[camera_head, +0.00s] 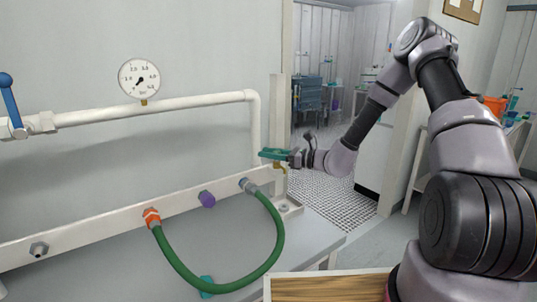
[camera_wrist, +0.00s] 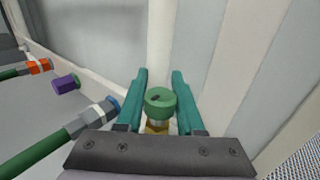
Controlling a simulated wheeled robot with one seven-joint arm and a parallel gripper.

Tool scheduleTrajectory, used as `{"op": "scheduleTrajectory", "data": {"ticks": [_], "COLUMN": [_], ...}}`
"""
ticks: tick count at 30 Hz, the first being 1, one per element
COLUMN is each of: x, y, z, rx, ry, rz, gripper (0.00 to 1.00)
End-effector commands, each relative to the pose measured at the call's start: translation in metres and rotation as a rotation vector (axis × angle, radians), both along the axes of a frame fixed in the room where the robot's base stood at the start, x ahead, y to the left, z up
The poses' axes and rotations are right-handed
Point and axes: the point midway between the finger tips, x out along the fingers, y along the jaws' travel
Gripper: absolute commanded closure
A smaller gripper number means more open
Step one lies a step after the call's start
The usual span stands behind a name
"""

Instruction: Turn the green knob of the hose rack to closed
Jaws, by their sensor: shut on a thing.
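The green knob (camera_wrist: 160,101) is a round cap with a dark slot on its top, sitting on a brass stem (camera_wrist: 157,128). My gripper (camera_wrist: 160,76) has its two teal fingers on either side of the knob, shut on it. In the head view my gripper (camera_head: 268,154) reaches in from the right at the right end of the hose rack (camera_head: 100,222), and the fingers mostly hide the knob. The brass part (camera_head: 282,169) shows just below them. I cannot tell from the slot whether the knob is at closed.
A green hose (camera_head: 274,251) loops from an orange fitting (camera_head: 151,217) to a blue-grey fitting (camera_head: 249,187); a purple cap (camera_head: 207,199) sits between. A white pipe (camera_head: 190,100) with a gauge (camera_head: 139,78) and blue lever (camera_head: 10,98) runs above. A wall post (camera_head: 277,115) stands close behind my gripper.

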Motion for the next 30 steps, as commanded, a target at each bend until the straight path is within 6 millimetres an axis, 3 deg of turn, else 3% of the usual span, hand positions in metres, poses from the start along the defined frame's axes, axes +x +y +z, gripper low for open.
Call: {"op": "scheduleTrajectory", "data": {"ticks": [10,11,12,13,23,30], "x": [0.001,0.001,0.001,0.001,0.000,-0.012], "y": [-0.001,-0.001,-0.001,-0.001,-0.002,-0.033], "z": [0.000,0.000,0.000,0.000,0.000,-0.001], "rx": [-0.001,-0.001,-0.001,-0.002,-0.002,-0.002], "ry": [-0.001,-0.001,-0.001,0.000,0.000,0.002], "rz": [-0.024,-0.024,-0.024,-0.024,-0.024,-0.027], "gripper": [1.00,0.56,0.40,0.34,0.34,0.34]}}
